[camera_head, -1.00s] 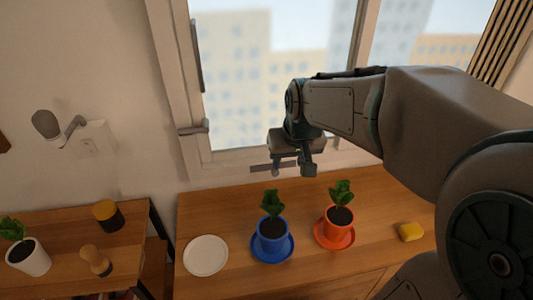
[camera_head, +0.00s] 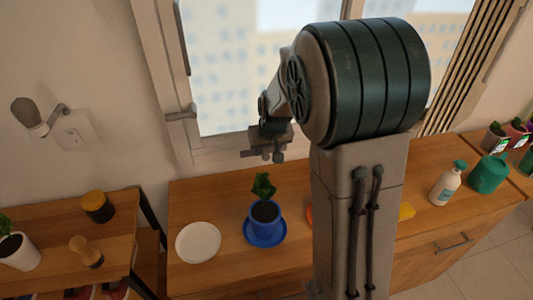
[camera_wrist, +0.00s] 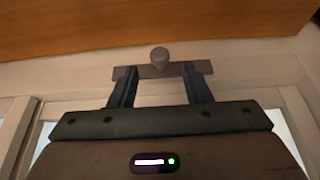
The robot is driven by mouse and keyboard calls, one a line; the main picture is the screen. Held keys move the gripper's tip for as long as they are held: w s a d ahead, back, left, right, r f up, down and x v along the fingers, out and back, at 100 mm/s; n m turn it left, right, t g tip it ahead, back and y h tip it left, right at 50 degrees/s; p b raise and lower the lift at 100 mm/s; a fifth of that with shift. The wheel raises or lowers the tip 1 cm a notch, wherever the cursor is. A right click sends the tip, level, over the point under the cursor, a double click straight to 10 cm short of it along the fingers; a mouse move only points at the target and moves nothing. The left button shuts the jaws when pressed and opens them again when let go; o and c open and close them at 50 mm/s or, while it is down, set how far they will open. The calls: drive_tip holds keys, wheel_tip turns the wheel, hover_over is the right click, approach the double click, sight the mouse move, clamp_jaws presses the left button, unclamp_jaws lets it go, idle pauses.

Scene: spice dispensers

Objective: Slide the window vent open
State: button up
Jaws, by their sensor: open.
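The window vent (camera_wrist: 150,73) is a narrow grey strip with a round knob (camera_wrist: 160,54), set in the pale frame below the window. In the wrist view, my gripper (camera_wrist: 160,68) is open, with one finger on each side of the knob and a gap to it on both sides. The fingertips overlap the strip in the picture; I cannot tell if they touch it. In the head view, my gripper (camera_head: 278,156) is at the window's lower frame, and the left end of the vent strip (camera_head: 247,154) shows beside it. The knob is hidden there.
Below the vent is a wooden counter (camera_head: 190,275) with a white plate (camera_head: 198,242) and a potted plant in a blue pot (camera_head: 265,218). My arm mostly hides an orange pot (camera_head: 309,215). A spray bottle (camera_head: 446,184) and green watering can (camera_head: 488,173) stand right.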

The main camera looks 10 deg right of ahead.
sight(266, 155)
drive_tip(key=shift+x, duration=2.15)
drive_tip(key=shift+d, duration=0.1)
clamp_jaws()
